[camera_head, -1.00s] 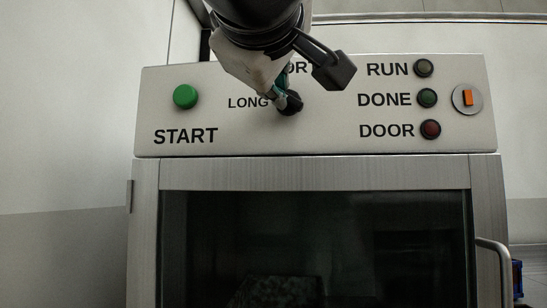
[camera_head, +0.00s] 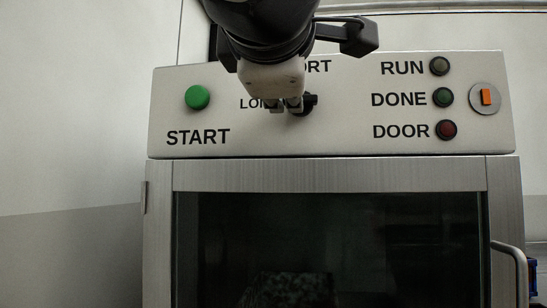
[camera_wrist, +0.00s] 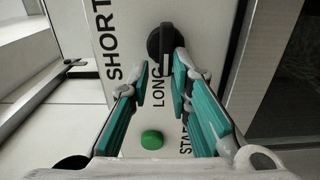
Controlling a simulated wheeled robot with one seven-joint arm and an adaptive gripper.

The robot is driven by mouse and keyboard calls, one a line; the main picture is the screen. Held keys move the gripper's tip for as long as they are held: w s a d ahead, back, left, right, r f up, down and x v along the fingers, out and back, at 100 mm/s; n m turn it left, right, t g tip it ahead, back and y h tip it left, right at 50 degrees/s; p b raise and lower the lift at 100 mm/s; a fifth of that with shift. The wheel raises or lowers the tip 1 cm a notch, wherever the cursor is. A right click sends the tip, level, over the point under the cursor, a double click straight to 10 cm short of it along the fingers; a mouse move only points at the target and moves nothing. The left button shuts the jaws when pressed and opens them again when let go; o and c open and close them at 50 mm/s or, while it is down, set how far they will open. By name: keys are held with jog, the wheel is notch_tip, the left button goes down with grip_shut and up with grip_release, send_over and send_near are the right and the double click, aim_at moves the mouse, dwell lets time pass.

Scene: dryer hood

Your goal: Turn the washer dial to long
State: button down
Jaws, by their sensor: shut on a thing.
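The washer dial is a black round knob (camera_wrist: 162,43) with a raised bar, on the pale panel; the bar lies roughly along the line towards the LONG label (camera_wrist: 158,89) in the wrist view. In the head view my gripper (camera_head: 285,105) is in front of the panel, hiding part of LONG and most of the dial (camera_head: 310,103). SHORT (camera_wrist: 119,40) is partly hidden in the head view.
A green START button (camera_head: 197,97) is on the panel's left. RUN, DONE and DOOR lamps (camera_head: 443,97) and an orange switch (camera_head: 485,97) are on the right. The washer's dark glass door (camera_head: 330,230) is below, with a handle (camera_head: 515,262) at right.

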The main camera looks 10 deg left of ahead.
jog(key=shift+w+d+f+h, duration=0.3)
jog(key=shift+w+d+f, duration=0.1)
jog(key=shift+w+d, duration=0.1)
jog(key=c, duration=1.7)
grip_release()
jog(key=shift+f, duration=0.1)
jog(key=s, duration=0.8)
jog(key=s+r, duration=0.1)
jog(key=s, duration=0.4)
jog(key=shift+a+r, duration=0.1)
jog(key=shift+a, duration=0.25)
